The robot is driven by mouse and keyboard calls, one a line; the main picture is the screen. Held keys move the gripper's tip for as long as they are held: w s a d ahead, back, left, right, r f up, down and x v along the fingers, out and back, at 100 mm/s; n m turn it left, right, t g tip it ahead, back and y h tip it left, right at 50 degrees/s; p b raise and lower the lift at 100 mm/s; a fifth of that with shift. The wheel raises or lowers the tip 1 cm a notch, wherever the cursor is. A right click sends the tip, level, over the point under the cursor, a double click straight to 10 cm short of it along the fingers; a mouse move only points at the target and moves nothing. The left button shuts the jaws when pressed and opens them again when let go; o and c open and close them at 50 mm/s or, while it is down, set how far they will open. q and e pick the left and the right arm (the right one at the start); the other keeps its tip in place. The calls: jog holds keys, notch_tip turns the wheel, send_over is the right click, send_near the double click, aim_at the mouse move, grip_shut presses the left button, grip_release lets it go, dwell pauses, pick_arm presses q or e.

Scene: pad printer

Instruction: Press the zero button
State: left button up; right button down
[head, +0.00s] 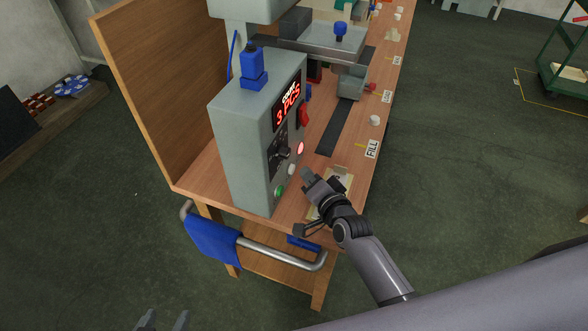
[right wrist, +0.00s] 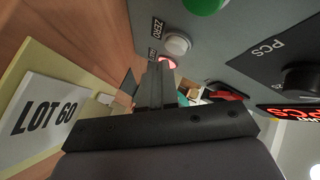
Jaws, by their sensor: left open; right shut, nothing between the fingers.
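The zero button is a white round button (right wrist: 178,45) beside the label ZERO (right wrist: 159,28) in the right wrist view. In the head view it is the white button (head: 291,169) on the grey control box (head: 243,140), between a green button (head: 279,191) and a lit red button (head: 300,148). My right gripper (head: 307,175) is shut and empty, just in front of the button panel. In the right wrist view its fingertips (right wrist: 160,68) partly cover the red button (right wrist: 168,62). I see no contact with the zero button. My left gripper (head: 163,320) is open, low and away from the bench.
A LOT 60 card (right wrist: 45,115) lies on the bench beside my right gripper. A blue cloth (head: 211,239) hangs on the front rail.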

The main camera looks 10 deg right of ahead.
jog(key=shift+w+a+r, duration=0.25)
jog(key=shift+w+a, duration=0.05)
jog(key=shift+a, duration=0.15)
jog(key=shift+w+a+r, duration=0.2)
jog(key=shift+w+a, duration=0.05)
jog(key=shift+a, duration=0.15)
dwell(0.8)
jog(key=shift+s+r+p, duration=0.2)
jog(key=shift+r+p, duration=0.35)
jog(key=shift+p, duration=0.05)
jog(key=shift+s+r, duration=0.1)
jog(key=shift+s, duration=0.1)
jog(key=shift+s+a+f, duration=0.1)
jog(key=shift+s+f, duration=0.05)
jog(key=shift+f, duration=0.15)
jog(key=shift+s+d+p, duration=0.4)
jog(key=shift+d+p, duration=0.05)
jog(key=shift+s+d+p, duration=0.15)
jog(key=shift+s+d, duration=0.25)
jog(key=shift+d, duration=0.35)
jog(key=shift+s+d+p, duration=0.2)
jog(key=shift+s+d, duration=0.25)
jog(key=shift+d, duration=0.3)
jog(key=shift+s+d+p, duration=0.15)
jog(key=shift+s+d, duration=0.25)
jog(key=shift+d, duration=0.35)
